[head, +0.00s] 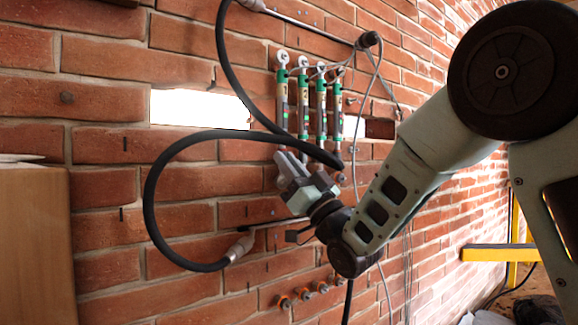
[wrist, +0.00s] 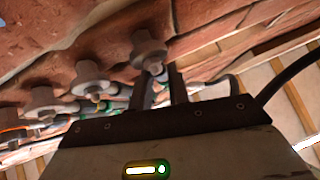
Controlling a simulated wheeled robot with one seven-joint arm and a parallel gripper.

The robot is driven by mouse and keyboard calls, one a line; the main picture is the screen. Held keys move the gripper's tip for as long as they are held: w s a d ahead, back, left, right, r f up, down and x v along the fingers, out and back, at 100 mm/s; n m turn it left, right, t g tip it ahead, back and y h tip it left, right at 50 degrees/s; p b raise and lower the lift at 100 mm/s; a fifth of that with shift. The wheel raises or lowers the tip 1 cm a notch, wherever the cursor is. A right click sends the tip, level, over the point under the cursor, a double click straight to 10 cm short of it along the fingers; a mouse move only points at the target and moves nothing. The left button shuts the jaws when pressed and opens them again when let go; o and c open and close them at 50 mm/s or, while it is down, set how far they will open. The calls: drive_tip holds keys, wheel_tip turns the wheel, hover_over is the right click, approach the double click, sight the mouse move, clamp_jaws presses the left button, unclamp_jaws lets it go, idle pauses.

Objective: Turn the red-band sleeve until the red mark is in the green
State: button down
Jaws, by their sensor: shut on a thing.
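Several upright rods with green bands hang side by side on the brick wall in the head view; the leftmost rod (head: 282,100) is the one above my gripper. My gripper (head: 284,162) is at the lower end of this rod, its fingers shut on what seems to be the rod's sleeve. In the wrist view my two dark fingers (wrist: 164,88) stand close together just below a grey round fitting (wrist: 150,47). The fingers hide most of the held part. I cannot make out the red band, or where the red mark sits against the green.
A thick black hose (head: 150,195) loops in front of the wall, close to my gripper. Thin cables hang right of the rods. Small orange-ringed fittings (head: 303,293) sit lower on the wall. A wooden box (head: 35,245) stands at left; a yellow frame (head: 497,253) is at right.

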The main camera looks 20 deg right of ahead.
drive_tip(key=shift+s+a+f+m+t+h+b, duration=0.15)
drive_tip(key=shift+m+t+h+b, duration=0.8)
drive_tip(key=shift+h, duration=1.7)
drive_tip(key=shift+w+a+r+m+t+h+b, duration=0.1)
drive_tip(key=shift+a+m+t+h+b, duration=0.25)
drive_tip(key=shift+m+h, duration=1.7)
drive_tip(key=shift+s+a+f+m+t+h+b, duration=0.1)
drive_tip(key=shift+m+t+h+b, duration=0.6)
drive_tip(key=shift+h, duration=3)
drive_tip(key=c, duration=1.6)
unclamp_jaws()
drive_tip(key=b+v, duration=0.1)
drive_tip(key=v, duration=1.6)
drive_tip(key=shift+s+b, duration=0.3)
